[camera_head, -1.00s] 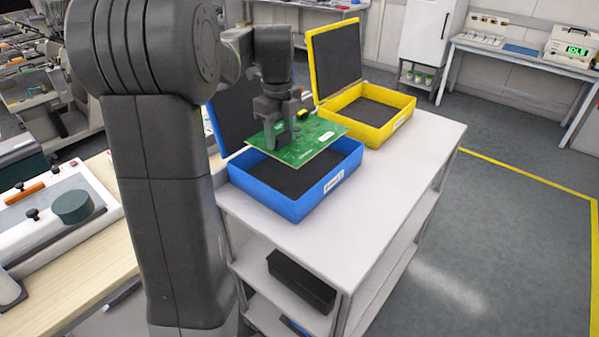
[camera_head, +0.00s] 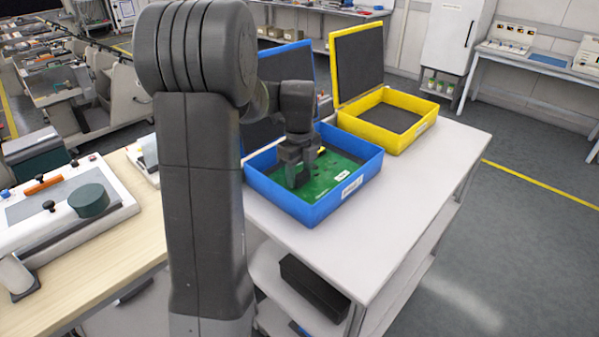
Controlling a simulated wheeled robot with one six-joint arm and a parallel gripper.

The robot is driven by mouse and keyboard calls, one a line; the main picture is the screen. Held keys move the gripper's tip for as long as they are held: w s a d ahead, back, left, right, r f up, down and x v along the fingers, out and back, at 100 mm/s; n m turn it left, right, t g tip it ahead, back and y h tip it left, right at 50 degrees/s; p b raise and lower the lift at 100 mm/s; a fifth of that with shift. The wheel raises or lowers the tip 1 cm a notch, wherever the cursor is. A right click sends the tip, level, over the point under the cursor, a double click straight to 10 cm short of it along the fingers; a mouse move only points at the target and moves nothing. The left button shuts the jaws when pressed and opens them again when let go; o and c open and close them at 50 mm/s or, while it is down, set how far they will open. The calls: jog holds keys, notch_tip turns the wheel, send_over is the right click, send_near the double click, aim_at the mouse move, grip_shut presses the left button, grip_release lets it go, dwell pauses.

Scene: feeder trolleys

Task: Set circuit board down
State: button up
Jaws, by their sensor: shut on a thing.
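The green circuit board (camera_head: 324,183) lies low inside the open blue case (camera_head: 318,211), below the top of its walls. My gripper (camera_head: 298,180) is shut on the circuit board and reaches down into the blue case from above. The blue case stands on the white trolley top, with its dark-lined lid (camera_head: 298,62) raised at the back. My gripper and arm hide part of the board and the case's left rear. I cannot tell whether the board rests fully on the case's lining.
An open yellow case (camera_head: 398,142) stands behind the blue one on the white trolley (camera_head: 408,203). The trolley top is clear at the right. A black bin (camera_head: 313,287) sits on a lower shelf. A wooden bench (camera_head: 98,258) with equipment is at the left.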

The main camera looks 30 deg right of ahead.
jog(key=o, duration=1.2)
jog(key=shift+f, duration=0.1)
jog(key=shift+o, duration=0.2)
notch_tip(320, 180, up, 12)
